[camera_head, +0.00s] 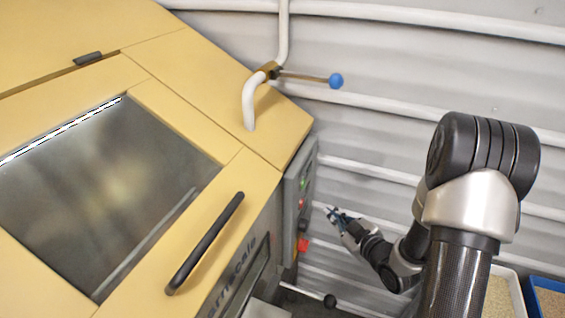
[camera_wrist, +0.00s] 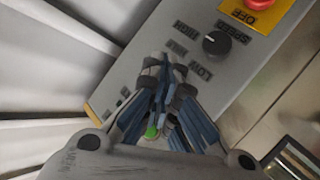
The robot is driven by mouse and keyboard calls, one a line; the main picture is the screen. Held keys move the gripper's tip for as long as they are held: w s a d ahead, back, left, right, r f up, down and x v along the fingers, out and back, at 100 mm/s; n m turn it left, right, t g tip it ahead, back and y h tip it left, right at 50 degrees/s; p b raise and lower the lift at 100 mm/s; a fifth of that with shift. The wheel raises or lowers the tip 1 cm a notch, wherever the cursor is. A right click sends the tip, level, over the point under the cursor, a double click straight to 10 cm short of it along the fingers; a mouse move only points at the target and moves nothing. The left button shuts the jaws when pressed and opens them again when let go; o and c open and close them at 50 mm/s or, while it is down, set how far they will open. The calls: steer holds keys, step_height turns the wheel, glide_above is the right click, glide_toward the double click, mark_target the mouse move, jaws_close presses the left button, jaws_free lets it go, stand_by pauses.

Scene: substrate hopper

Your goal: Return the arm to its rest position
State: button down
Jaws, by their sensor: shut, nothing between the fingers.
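My gripper (camera_head: 333,213) is shut and empty. In the head view it is small, at the end of my arm, which bends down and left from the right side. Its fingertips point up and left toward the grey control panel (camera_head: 300,200) on the machine's side. In the wrist view the closed fingers (camera_wrist: 165,68) lie in front of the same panel (camera_wrist: 150,45). Whether they touch it, I cannot tell. A black speed knob (camera_wrist: 216,43) sits right of the fingertips. A green button (camera_wrist: 152,132) shows between the fingers.
A red button (camera_wrist: 258,4) on a yellow plate is above the knob. The yellow machine (camera_head: 265,200) has a black handle (camera_head: 205,243) and a window. A blue-knobbed lever (camera_head: 335,80) sticks out above the panel. White (camera_head: 513,290) and blue-rimmed (camera_head: 532,290) bins stand at lower right.

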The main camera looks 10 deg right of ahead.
steer(key=s+a+r+m+g+h, duration=0.1)
steer(key=s+r+m+g+h, duration=0.2)
steer(key=r, duration=0.4)
steer(key=s+a+r+m+g+h, duration=0.1)
steer(key=s+r+g+h, duration=0.1)
steer(key=s+r, duration=0.35)
steer(key=s+a+r+m+g, duration=0.1)
steer(key=s+a+r, duration=0.1)
steer(key=s, duration=0.4)
steer(key=s+a+r+m+g+y, duration=0.1)
steer(key=s+a+g, duration=0.1)
steer(key=s+a, duration=0.3)
steer(key=s+a+r+m+g, duration=0.1)
steer(key=s+a+r+m, duration=0.1)
steer(key=s, duration=0.6)
steer(key=shift+s+a+r+g+y, duration=0.3)
steer(key=shift+s+a+y, duration=0.1)
steer(key=shift+a, duration=0.3)
